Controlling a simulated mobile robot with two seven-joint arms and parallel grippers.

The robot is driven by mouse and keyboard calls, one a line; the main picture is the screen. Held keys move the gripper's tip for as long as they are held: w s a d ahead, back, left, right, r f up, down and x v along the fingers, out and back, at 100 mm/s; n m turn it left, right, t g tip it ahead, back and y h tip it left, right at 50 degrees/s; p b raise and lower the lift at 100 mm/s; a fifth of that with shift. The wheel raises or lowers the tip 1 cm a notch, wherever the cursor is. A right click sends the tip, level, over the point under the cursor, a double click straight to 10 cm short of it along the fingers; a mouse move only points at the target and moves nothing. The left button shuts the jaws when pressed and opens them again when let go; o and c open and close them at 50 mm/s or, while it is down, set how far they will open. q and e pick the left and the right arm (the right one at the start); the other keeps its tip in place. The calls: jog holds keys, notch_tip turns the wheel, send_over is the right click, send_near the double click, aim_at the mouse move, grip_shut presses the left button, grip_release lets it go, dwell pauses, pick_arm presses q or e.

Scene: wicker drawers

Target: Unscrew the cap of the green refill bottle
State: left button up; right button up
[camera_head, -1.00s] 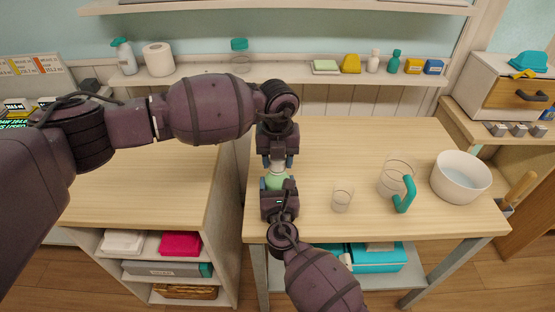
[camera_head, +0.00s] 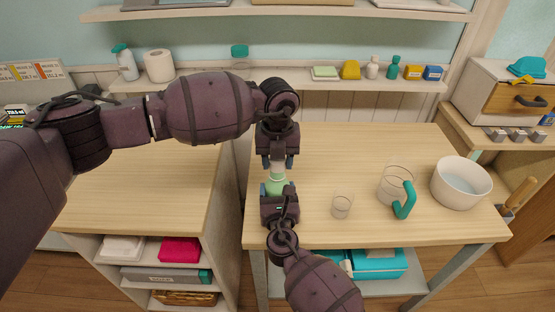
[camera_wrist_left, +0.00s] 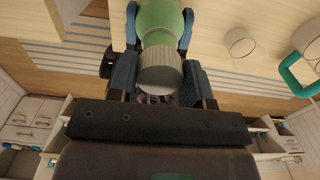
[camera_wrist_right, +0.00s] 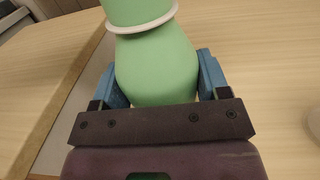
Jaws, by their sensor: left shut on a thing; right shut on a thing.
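The green refill bottle (camera_head: 275,187) is over the front left part of the table. Its pale ribbed cap (camera_wrist_left: 160,70) shows large in the left wrist view. My left gripper (camera_head: 277,163) has its fingers on both sides of the cap and is shut on it. My right gripper (camera_head: 278,190) is shut on the green body, which also fills the right wrist view (camera_wrist_right: 155,65) between the blue fingers. A white ring (camera_wrist_right: 143,22) goes around the bottle there. I cannot tell whether the cap has come off its thread.
A small glass (camera_head: 342,206), a clear jug with a teal handle (camera_head: 404,200) and a white bowl (camera_head: 461,181) stand on the table (camera_head: 370,150) to the right. The table's back middle is clear. A wall shelf (camera_head: 290,86) holds small bottles and boxes.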

pick_arm(q)
jog(key=shift+r, duration=2)
pick_arm(e)
jog(key=o, duration=1.8)
jog(key=shift+s, duration=0.15)
pick_arm(q)
jog(key=shift+r+p, duration=0.45)
jog(key=shift+r, duration=0.4)
pick_arm(e)
jog(key=s, duration=0.6)
jog(key=s+d, duration=0.1)
jog(key=s, duration=0.3)
jog(key=shift+s, duration=0.85)
